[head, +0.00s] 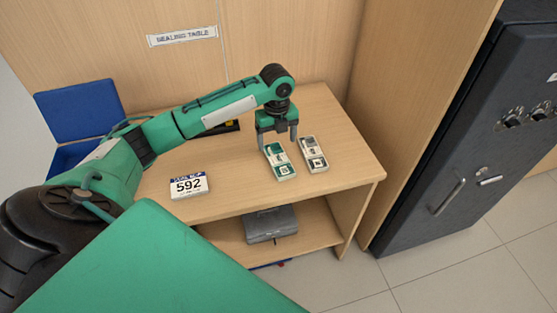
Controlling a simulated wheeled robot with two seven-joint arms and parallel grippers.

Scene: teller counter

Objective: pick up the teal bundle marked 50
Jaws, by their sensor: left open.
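The teal bundle (281,168) lies on the wooden sealing table, near its front right. It is teal with a pale band and pale end; its number is too small to read. A grey-brown bundle (314,154) lies close beside it on the right. My left gripper (277,139) points down from above, open, with its fingers on either side of the far part of the teal bundle. The right finger comes down between the two bundles. I cannot tell whether the fingers touch the teal bundle. My right gripper is not in view.
A blue open box (78,112) stands at the far left. A grey case (271,225) lies on the lower shelf. A dark safe (470,140) stands at the right, beyond a wooden panel (400,110).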

